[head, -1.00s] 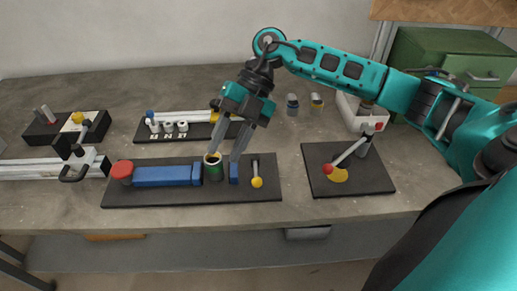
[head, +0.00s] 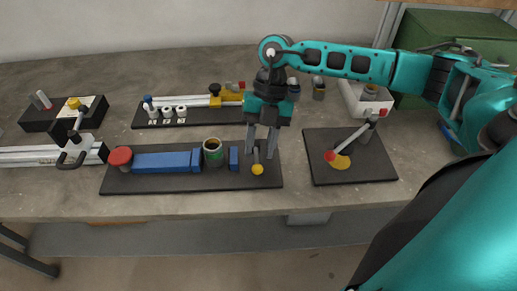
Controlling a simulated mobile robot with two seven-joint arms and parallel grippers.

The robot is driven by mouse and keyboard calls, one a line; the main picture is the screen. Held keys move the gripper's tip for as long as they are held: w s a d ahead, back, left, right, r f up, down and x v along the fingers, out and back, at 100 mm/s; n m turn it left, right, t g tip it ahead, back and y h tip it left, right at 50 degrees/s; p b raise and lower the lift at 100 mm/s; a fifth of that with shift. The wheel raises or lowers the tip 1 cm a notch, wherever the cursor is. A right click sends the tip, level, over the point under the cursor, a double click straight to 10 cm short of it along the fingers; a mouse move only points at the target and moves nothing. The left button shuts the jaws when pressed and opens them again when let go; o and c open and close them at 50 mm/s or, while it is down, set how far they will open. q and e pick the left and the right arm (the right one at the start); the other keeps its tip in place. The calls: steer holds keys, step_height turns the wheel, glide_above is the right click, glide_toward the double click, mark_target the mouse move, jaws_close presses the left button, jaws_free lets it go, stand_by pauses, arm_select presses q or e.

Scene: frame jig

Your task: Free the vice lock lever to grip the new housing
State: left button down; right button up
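The vice is a blue body (head: 162,162) with a red knob (head: 120,156) at its left end, on a dark base plate. A green cylindrical housing (head: 213,153) with a dark open top stands upright between the blue body and a small blue jaw (head: 234,158). The lock lever, with a yellow ball (head: 257,170) at its near end, is right of the small jaw. My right gripper (head: 261,154) points down over the lever, its fingers apart on either side of the lever's arm. Whether they touch it I cannot tell. My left gripper is not in view.
A dark plate at right carries a red-ball lever (head: 330,156) and a yellow disc (head: 341,163). Behind the vice is a rack (head: 190,121) with white pieces. A clamp with a rail (head: 40,155) is at left. A white bin (head: 362,103) stands at the back right.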

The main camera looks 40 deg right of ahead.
steer(key=shift+x, duration=0.85)
steer(key=shift+c, duration=0.2)
jaws_close()
stand_by(0.7)
